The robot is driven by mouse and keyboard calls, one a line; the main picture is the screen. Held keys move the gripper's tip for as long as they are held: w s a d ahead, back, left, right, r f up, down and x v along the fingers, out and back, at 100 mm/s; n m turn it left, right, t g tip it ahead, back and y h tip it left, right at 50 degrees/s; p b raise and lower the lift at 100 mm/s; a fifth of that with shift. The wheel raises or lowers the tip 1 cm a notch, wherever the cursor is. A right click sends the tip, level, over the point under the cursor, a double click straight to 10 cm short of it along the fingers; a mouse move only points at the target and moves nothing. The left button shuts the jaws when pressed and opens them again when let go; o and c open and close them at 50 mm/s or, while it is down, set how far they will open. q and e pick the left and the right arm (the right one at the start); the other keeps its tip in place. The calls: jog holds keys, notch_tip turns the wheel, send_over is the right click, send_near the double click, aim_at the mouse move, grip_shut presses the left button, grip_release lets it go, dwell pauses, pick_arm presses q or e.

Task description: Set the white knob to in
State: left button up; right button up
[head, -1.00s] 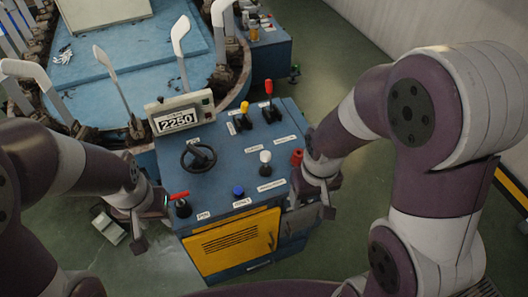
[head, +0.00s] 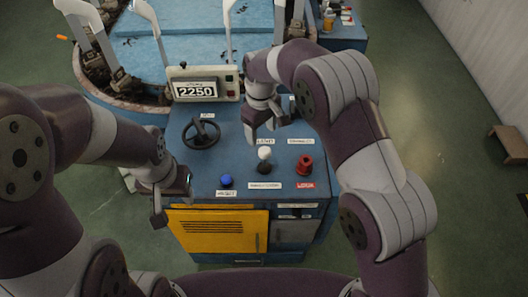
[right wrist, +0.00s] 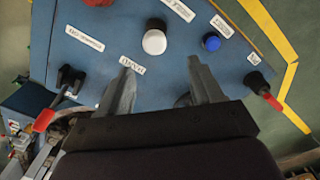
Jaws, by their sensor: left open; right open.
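The white knob (head: 264,153) stands on a dark base on the blue console top, between the blue knob and the red knob. In the right wrist view the white knob (right wrist: 154,42) lies just beyond the fingertips, roughly between their lines. My right gripper (head: 267,132) is open and empty above the panel, just behind the knob; its fingers (right wrist: 163,78) are apart and not seen touching it. Small labels lie near the knob, too blurred to read surely. My left gripper (head: 172,202) is open and empty at the console's front left edge.
A blue knob (head: 226,180) and a red knob (head: 304,165) flank the white one. A handwheel (head: 201,133) and a display reading 2250 (head: 195,91) stand further back. Red-handled levers show in the right wrist view, one at the left (right wrist: 45,118), one at the right (right wrist: 268,96).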

aim_at(264, 150)
jog(key=f, duration=0.2)
jog(key=f+p, duration=0.1)
jog(key=f, duration=0.2)
jog(key=d+f, duration=0.1)
jog(key=f, duration=0.1)
jog(key=shift+w+d+f+p, duration=0.1)
jog(key=shift+w+f+p, duration=0.15)
jog(key=shift+p, duration=0.05)
jog(key=shift+s+a+f, duration=0.1)
jog(key=shift+a+f, duration=0.2)
jog(key=shift+f, duration=0.25)
pick_arm(q)
jog(key=shift+w+d+r, duration=0.25)
jog(key=shift+d+r, duration=0.15)
jog(key=shift+r, duration=0.15)
pick_arm(e)
jog(key=shift+d, duration=0.15)
jog(key=shift+c, duration=1.2)
grip_shut()
jog(key=shift+f+b, duration=0.95)
jog(key=shift+f, duration=0.65)
jog(key=shift+r, duration=0.15)
grip_release()
pick_arm(q)
jog(key=shift+f, duration=0.9)
pick_arm(e)
jog(key=shift+o, duration=1.2)
